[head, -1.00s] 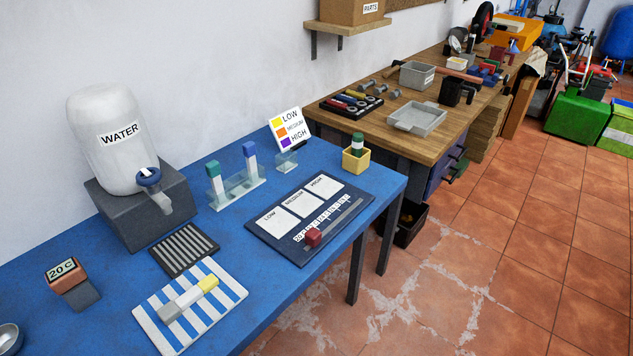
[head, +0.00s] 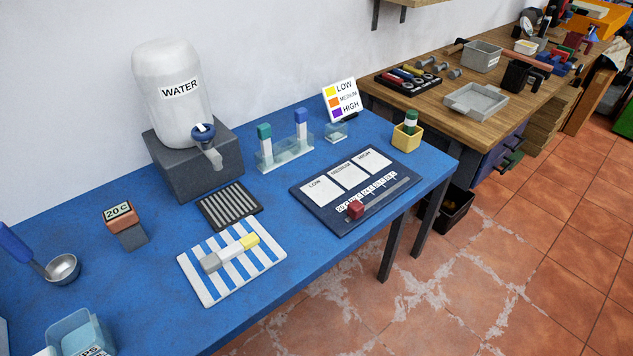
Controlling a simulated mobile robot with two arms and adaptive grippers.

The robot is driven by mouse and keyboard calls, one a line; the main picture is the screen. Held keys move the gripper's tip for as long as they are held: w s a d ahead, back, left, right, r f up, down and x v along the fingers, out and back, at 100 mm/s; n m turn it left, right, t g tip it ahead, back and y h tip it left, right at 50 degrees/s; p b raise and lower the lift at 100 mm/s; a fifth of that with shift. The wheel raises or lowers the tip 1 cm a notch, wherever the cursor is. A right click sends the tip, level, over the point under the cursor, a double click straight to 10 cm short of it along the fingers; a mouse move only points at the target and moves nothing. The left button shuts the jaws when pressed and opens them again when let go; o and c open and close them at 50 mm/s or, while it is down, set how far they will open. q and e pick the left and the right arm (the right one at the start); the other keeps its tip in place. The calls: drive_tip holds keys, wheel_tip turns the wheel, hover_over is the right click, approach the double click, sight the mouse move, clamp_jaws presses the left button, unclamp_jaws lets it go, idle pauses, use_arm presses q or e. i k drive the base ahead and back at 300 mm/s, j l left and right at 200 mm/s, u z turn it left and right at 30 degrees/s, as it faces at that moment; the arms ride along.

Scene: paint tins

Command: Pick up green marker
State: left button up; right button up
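A dark green item with a white band (head: 411,118) stands upright in a small yellow square holder (head: 406,138) near the right end of the blue table; it looks like the green marker. Its lower part is hidden inside the holder. A clear rack (head: 285,154) holds a white tube with a green top (head: 265,131) and one with a blue top (head: 301,116). Neither of my grippers is in view.
The blue table (head: 150,290) also holds a white water dispenser (head: 178,95), a dark board with LOW, MEDIUM and HIGH cards (head: 330,215), a striped cloth (head: 215,290) with a yellow-ended item and a scoop (head: 62,268). A wooden bench (head: 480,128) stands behind at right.

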sight(411, 117)
drive_tip(key=k+l+u, duration=0.15)
drive_tip(key=u, duration=0.2)
drive_tip(key=k+u, duration=0.35)
drive_tip(key=i+l, duration=0.05)
drive_tip(key=i, duration=0.05)
